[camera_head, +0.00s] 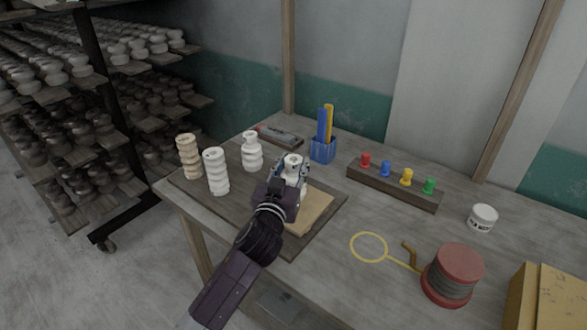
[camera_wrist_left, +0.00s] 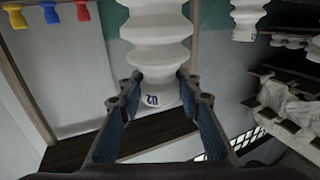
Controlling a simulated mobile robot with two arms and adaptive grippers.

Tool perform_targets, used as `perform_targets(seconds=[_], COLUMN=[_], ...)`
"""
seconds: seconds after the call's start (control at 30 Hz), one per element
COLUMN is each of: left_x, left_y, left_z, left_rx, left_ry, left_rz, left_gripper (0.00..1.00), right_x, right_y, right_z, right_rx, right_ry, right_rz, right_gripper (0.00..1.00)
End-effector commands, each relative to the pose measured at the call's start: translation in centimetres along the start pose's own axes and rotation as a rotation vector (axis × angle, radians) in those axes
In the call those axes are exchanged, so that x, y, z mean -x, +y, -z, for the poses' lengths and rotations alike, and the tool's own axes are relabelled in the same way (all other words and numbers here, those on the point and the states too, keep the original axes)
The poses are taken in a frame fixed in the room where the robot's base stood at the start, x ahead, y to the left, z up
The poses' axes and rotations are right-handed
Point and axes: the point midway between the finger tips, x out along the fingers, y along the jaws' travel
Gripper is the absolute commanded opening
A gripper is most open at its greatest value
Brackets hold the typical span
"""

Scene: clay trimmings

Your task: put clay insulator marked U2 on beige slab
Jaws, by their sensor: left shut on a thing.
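The white clay insulator marked U2 (camera_wrist_left: 157,45) is ribbed, and its blue mark shows between my left gripper's fingers in the left wrist view. My left gripper (camera_wrist_left: 158,88) is shut on it. In the head view my left gripper (camera_head: 287,185) hides much of the insulator (camera_head: 292,160); its top shows above the fingers. The beige slab (camera_head: 312,212) lies on a dark board, just below and right of my gripper, partly hidden by it. I cannot tell whether the insulator touches the slab. My right gripper is not in view.
On the dark board (camera_head: 328,205) stand a tan insulator (camera_head: 189,157) and two white ones (camera_head: 216,172) (camera_head: 252,152). Behind are a blue holder (camera_head: 323,150) and a peg rack (camera_head: 393,187). A red spool (camera_head: 452,274), yellow loop (camera_head: 369,247) and white jar (camera_head: 482,217) are at right.

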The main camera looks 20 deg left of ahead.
Motion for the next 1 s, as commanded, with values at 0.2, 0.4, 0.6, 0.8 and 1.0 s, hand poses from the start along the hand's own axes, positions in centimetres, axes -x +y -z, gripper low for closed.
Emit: perform_targets(seconds=[0.2, 0.4, 0.6, 0.8, 1.0], left_x=[0.0, 0.0, 0.0, 0.0, 0.0], left_y=[0.1, 0.1, 0.1, 0.0, 0.0], left_z=[-1.2, -1.2, -1.7, -1.7, -1.5], left_rx=[0.001, 0.001, 0.001, 0.001, 0.000], left_ry=[0.007, 0.007, 0.001, 0.001, 0.002], left_rz=[-0.003, -0.003, -0.001, -0.001, -0.001], left_gripper=[0.00, 0.00, 0.40, 0.49, 0.49], right_x=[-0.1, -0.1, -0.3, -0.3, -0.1], right_y=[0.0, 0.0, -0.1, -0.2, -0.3], right_z=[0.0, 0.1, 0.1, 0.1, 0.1], right_rx=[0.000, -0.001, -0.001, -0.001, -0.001], right_ry=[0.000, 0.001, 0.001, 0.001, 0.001], right_rz=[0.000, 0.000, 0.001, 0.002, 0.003], right_gripper=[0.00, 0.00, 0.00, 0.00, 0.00])
